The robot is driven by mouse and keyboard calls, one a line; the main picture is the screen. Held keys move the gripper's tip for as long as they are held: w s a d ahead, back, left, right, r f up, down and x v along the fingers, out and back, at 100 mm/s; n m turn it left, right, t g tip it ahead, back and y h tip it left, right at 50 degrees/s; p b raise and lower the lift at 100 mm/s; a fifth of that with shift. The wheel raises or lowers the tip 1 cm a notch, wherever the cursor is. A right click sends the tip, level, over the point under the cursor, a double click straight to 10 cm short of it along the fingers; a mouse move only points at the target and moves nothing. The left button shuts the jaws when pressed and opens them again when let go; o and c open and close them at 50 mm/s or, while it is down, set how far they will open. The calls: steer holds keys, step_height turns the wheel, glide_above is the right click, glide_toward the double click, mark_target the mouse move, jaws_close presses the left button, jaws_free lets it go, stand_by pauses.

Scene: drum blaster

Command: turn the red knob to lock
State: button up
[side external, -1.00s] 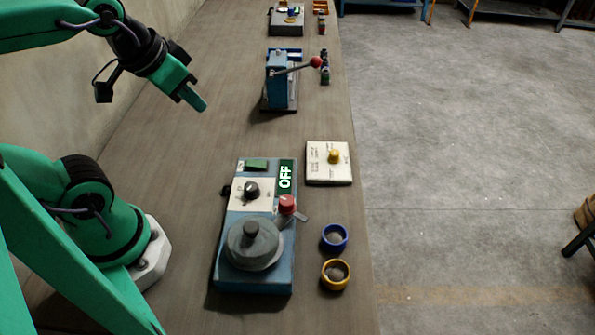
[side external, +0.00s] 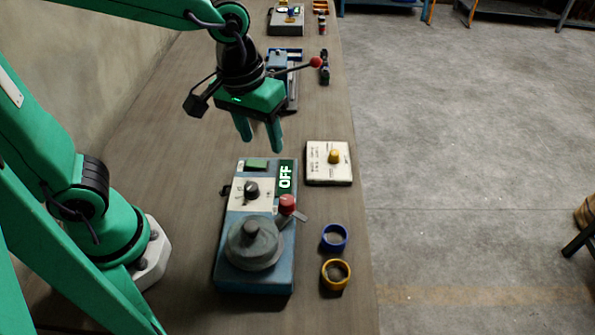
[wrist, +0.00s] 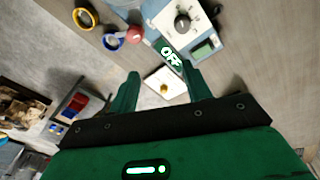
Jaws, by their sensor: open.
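The red knob (side external: 287,204) sits at the right edge of the blue blaster machine (side external: 225,270), with a small metal lever beside it. It also shows in the wrist view (wrist: 135,35), near the top. The machine carries a green display reading OFF (side external: 286,177), a black dial (side external: 252,190) and a round grey lid (side external: 253,243). My gripper (side external: 261,143) is open and empty. It hangs fingers down in the air, beyond the far end of the machine, apart from the red knob. In the wrist view the fingers (wrist: 160,80) are spread.
A cream panel with a yellow knob (side external: 334,156) lies right of the machine's far end. A blue ring cup (side external: 334,238) and a yellow ring cup (side external: 336,274) stand right of the machine, near the table edge. A lever press (side external: 292,95) stands farther back.

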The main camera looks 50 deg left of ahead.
steer(key=n+g, duration=0.1)
glide_above(287, 199)
step_height(287, 199, down, 4)
steer(key=shift+r+y, duration=0.2)
steer(key=shift+y, duration=0.1)
steer(key=shift+f, duration=0.15)
steer(key=shift+f, duration=3.75)
steer(key=c, duration=1)
